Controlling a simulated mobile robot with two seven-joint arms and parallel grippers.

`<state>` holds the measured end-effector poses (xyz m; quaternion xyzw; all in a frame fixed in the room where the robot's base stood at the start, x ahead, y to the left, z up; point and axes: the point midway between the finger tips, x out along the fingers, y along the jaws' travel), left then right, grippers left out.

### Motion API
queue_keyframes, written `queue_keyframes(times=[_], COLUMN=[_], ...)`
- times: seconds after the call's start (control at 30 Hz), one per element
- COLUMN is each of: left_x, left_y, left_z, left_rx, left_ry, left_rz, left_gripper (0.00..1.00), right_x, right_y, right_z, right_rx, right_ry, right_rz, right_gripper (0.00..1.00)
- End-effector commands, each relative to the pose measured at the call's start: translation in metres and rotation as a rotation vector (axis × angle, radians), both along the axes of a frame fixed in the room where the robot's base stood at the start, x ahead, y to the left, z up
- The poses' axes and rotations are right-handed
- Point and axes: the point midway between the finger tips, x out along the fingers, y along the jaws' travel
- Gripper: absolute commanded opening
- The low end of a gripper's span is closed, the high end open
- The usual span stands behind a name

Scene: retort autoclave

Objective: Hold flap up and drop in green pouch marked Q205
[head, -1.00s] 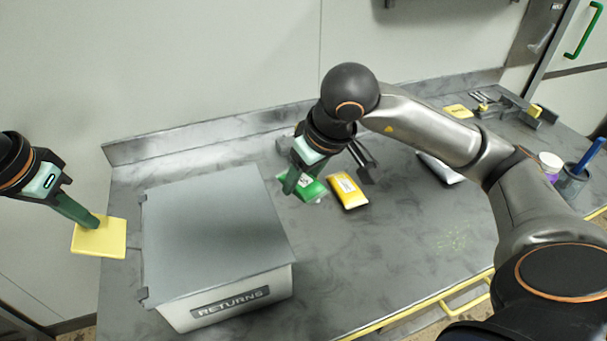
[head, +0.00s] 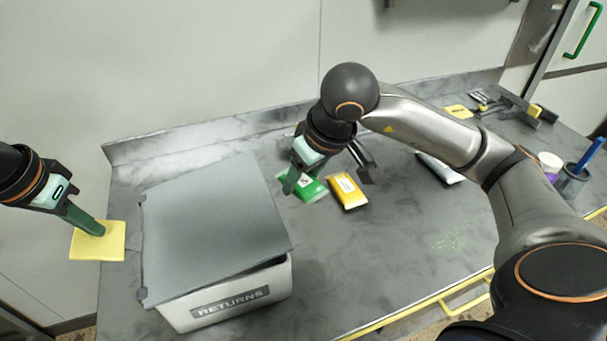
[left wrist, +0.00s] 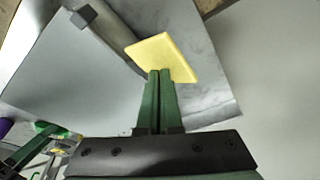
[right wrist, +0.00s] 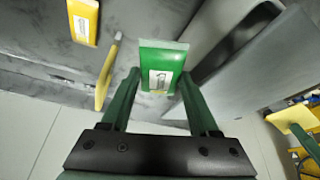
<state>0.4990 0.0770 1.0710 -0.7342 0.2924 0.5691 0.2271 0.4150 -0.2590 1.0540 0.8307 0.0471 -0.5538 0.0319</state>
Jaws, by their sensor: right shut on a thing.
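The grey returns box (head: 230,303) stands at the left of the bench. Its grey flap (head: 210,225) is tilted, with a narrow dark gap along the front right edge. A yellow square pad (head: 98,243) sticks out left of the flap. My left gripper (head: 98,230) has its fingers together against this pad, which also shows in the left wrist view (left wrist: 162,57). My right gripper (head: 290,185) is shut on a green pouch (right wrist: 160,68), right of the box's back. The pouch's white label is too small to read.
A yellow pouch (head: 347,190) lies just right of the green one. A silver-white pouch (head: 440,167) lies farther right, partly behind my right arm. A grey cup (head: 572,182) with a blue item stands at the far right. The front middle of the bench is clear.

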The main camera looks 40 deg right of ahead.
Motion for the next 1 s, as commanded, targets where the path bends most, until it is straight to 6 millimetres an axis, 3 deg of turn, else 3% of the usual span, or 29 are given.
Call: queue_keyframes(times=[1.0], left_x=[-0.002], left_y=[-0.001], left_z=[-0.034], left_rx=[0.001], left_ry=[0.006], left_rz=[-0.003], left_gripper=[0.00], right_x=[0.000], right_y=[0.000], right_z=[0.000], right_rx=[0.000], right_ry=[0.000], right_rz=[0.000], right_gripper=[0.06])
